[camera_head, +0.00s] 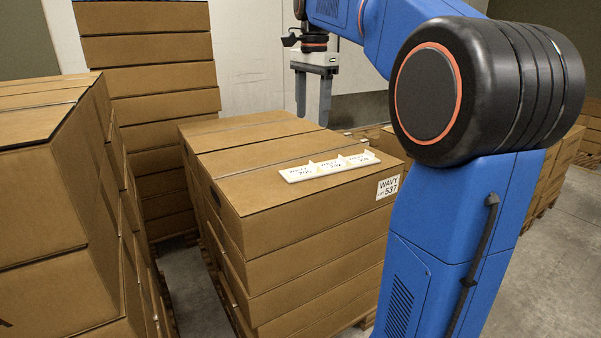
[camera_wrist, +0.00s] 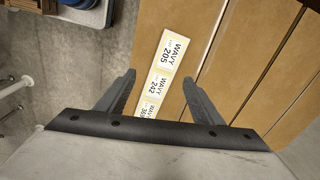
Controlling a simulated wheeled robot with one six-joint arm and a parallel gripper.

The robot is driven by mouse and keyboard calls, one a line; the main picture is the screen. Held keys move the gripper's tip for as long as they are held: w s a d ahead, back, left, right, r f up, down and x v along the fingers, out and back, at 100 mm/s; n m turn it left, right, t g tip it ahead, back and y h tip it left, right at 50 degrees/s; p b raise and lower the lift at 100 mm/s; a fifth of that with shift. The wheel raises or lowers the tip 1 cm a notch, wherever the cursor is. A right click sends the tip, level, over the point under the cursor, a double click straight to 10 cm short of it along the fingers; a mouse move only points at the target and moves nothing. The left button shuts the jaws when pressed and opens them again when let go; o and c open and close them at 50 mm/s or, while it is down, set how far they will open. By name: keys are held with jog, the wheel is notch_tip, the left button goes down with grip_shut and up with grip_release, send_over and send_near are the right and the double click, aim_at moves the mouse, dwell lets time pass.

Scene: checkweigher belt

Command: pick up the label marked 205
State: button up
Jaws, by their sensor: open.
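The label marked 205 (camera_wrist: 165,49) is a white rectangle at the far end of a row of labels in the wrist view. A label marked 242 (camera_wrist: 155,87) comes after it, then a third label (camera_wrist: 145,109), partly cut off by my gripper. In the head view the white label strip (camera_head: 330,167) lies on top of the front carton of a stack; its print is too small to read surely. My gripper (camera_wrist: 159,76) is open and empty, its fingers on either side of the row, the 205 label beyond the tips. In the head view it hangs behind the strip (camera_head: 312,118).
The carton stack (camera_head: 270,206) under the strip bears a side label reading WAVY 537 (camera_head: 388,187). Other carton stacks stand at left (camera_head: 40,190) and behind (camera_head: 150,80). My blue arm covers the right. Floor shows between the stacks.

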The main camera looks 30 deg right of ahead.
jog(key=w+d+r+m, duration=0.2)
jog(key=w+d, duration=0.1)
send_over(313, 169)
jog(key=shift+m+g, duration=0.3)
notch_tip(313, 169, down, 12)
jog(key=shift+d+r, duration=0.1)
jog(key=shift+s+a+f, duration=0.1)
jog(key=shift+f, duration=1.35)
jog(key=shift+a+f, duration=0.1)
jog(key=shift+f, duration=1.3)
jog(key=c, duration=1.1)
